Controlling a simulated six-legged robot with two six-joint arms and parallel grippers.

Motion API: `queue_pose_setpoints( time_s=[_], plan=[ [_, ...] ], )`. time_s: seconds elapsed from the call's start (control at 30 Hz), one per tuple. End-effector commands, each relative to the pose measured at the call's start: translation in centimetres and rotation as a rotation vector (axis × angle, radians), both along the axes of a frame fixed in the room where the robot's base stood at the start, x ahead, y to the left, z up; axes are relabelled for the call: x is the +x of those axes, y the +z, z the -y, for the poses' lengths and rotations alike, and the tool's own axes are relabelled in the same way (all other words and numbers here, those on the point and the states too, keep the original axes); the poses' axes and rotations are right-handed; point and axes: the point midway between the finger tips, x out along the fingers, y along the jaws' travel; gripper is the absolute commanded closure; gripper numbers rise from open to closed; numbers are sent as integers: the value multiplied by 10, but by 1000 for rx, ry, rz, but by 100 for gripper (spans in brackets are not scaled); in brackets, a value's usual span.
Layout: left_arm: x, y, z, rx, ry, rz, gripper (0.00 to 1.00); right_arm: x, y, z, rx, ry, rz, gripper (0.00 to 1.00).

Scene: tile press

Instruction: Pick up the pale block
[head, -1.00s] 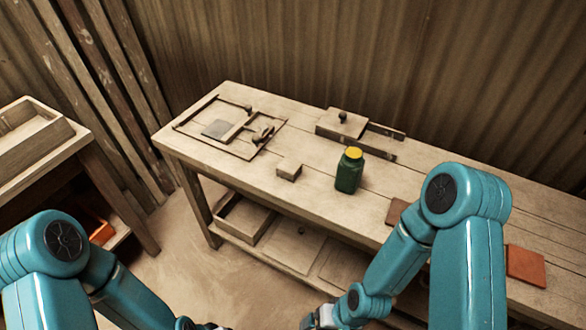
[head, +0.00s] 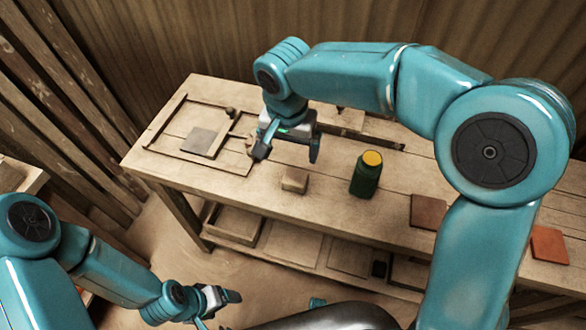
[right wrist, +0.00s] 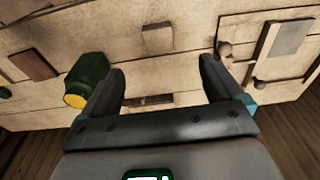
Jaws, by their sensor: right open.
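The pale block (head: 294,180) sits on the workbench near its front edge, left of the green jar. My right gripper (head: 287,156) is open and empty, above the bench and the block in the head view. In the right wrist view the block (right wrist: 158,40) shows beyond the gap between the two open fingers (right wrist: 160,80), apart from them. My left gripper (head: 222,298) is low in front of the bench, away from the block; its jaw opening is too small to judge.
A green jar (head: 364,178) with a yellow lid stands right of the block. Two reddish tiles (head: 428,212) (head: 550,244) lie further right. A wooden frame with a grey plate (head: 199,140) lies at the left. The workbench (head: 240,190) has bare room around the block.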

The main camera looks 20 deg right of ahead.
Motion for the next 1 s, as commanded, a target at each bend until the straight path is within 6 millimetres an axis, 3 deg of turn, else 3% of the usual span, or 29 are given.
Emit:
queue_pose_setpoints(
  time_s=[0.07, 0.17, 0.5, 0.83, 1.0],
  plan=[
    [0, 0, 0, 0, 1, -1, 22, -3, 5, 2, -9, -12, 5, 6],
    [0, -1, 0, 0, 1, -1, 22, -6, -4, 6, -14, -20, 3, 6],
    [0, -1, 0, 0, 0, 0, 22, -6, -80, 14, -12, -21, 1, 6],
    [0, 3, 0, 0, 0, 0, 22, 2, -112, 17, -12, -21, 2, 6],
    [0, 7, 0, 0, 1, 0, 22, 8, -140, 21, -11, -20, 1, 6]
  ],
)
